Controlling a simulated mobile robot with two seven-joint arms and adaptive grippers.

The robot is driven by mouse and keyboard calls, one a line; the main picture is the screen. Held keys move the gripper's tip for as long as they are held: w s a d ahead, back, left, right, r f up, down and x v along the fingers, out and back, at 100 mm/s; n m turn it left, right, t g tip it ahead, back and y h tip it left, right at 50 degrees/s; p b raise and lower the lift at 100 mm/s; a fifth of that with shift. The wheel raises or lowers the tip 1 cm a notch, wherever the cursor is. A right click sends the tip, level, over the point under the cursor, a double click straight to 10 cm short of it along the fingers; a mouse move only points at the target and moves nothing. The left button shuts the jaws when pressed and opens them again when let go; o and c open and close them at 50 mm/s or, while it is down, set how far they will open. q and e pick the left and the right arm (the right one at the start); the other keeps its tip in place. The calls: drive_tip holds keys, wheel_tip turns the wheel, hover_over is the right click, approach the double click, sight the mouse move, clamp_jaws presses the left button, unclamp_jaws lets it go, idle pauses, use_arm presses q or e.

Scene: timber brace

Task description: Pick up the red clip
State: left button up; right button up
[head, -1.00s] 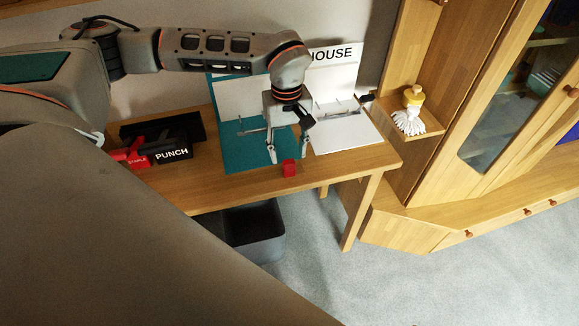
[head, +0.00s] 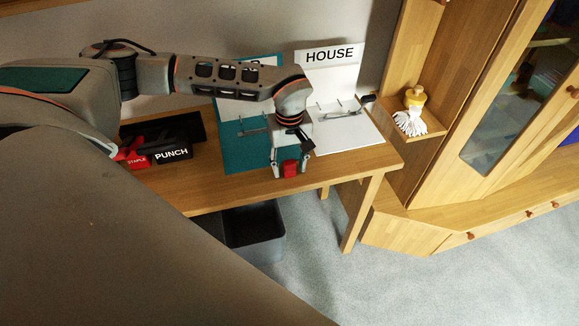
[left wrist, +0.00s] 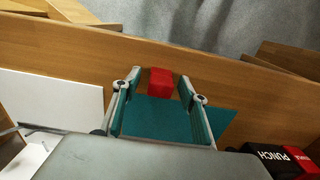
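The red clip (head: 290,168) is a small red block on the wooden desk, near its front edge, in front of the teal binder (head: 232,150). My left gripper (head: 290,171) is low over the desk, with its fingers on either side of the clip. In the left wrist view the clip (left wrist: 161,82) lies between the tips of the open fingers (left wrist: 158,80), with gaps visible on both sides. The right gripper is not in view.
An open white binder marked HOUSE (head: 345,135) lies to the right. A dark bin (head: 255,228) is below the desk. A shelf with a brush (head: 410,122) is at right.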

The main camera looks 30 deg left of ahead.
use_arm(q)
drive_tip(key=c, duration=0.8)
